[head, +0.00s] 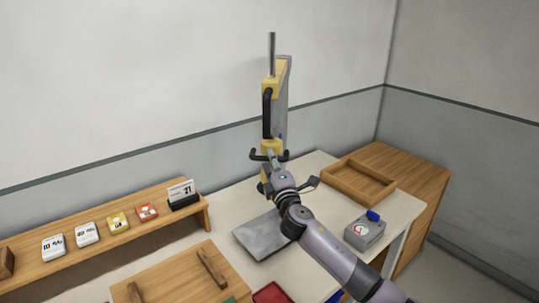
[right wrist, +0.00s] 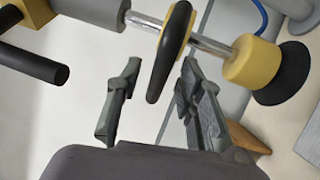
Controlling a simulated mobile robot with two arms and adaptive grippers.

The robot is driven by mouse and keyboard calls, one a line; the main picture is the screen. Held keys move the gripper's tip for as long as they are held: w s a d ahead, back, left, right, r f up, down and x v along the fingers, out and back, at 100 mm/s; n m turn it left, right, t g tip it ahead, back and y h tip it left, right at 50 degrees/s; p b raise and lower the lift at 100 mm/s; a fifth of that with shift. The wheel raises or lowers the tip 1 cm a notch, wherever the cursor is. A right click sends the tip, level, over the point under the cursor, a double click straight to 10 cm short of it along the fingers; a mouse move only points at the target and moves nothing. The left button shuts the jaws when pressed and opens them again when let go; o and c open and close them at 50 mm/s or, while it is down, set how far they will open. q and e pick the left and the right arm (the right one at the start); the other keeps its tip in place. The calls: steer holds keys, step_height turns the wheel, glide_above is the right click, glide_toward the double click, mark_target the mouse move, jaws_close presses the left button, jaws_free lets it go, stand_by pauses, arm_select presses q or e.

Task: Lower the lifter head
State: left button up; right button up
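The lifter stands upright at the back of the table, with a yellow lifter head (head: 271,147) low on its grey post (head: 284,95). In the right wrist view the head has a chrome rod, a black handle (right wrist: 170,52) on a yellow hub, and a yellow collar (right wrist: 252,62) above a black cup (right wrist: 285,75). My right gripper (head: 273,160) is at the head. Its fingers (right wrist: 157,70) are spread, with the handle's end between them and gaps visible. A grey metal plate (head: 258,237) lies on the table below, partly hidden by my arm. My left gripper is out of view.
A gauge box (head: 365,233) with a blue knob and a wooden tray (head: 345,182) are at the right. A wooden shelf (head: 100,243) with cards and a calendar (head: 182,192) runs along the left. A wooden board (head: 180,280) and a red tray (head: 273,293) are in front.

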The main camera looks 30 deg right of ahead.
steer(key=shift+x, duration=1)
steer(key=shift+c, duration=0.5)
jaws_close()
